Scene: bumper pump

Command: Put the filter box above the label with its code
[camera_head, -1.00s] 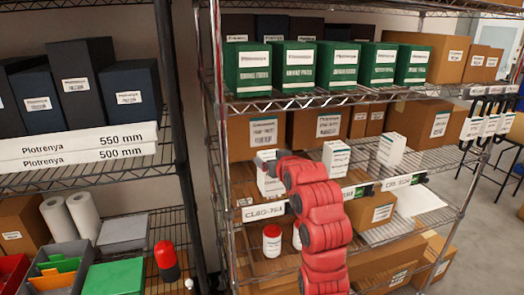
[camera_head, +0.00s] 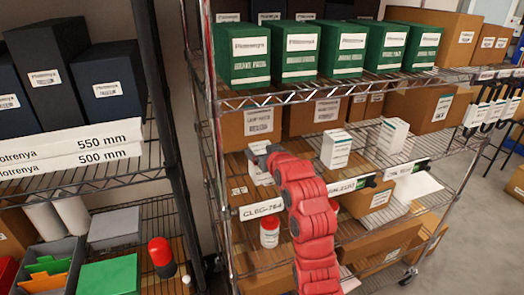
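My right arm, red, rises from the bottom centre, and its grey gripper (camera_head: 259,149) is at the left end of the middle shelf. A white filter box (camera_head: 258,173) stands just below and beside the gripper, behind the shelf label reading about CLEG-764 (camera_head: 262,209). The arm and distance hide the fingers, so I cannot tell whether they hold this box. A second white box (camera_head: 336,150) stands near the middle label (camera_head: 347,186). A third white box (camera_head: 392,136) stands farther right, near the right label (camera_head: 406,170). My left gripper is not in view.
Green boxes (camera_head: 299,50) fill the upper shelf above my gripper. Brown cartons stand behind the white boxes. A white jar with a red lid (camera_head: 269,232) is on the shelf below. A dark rack post (camera_head: 166,120) stands left of the shelf.

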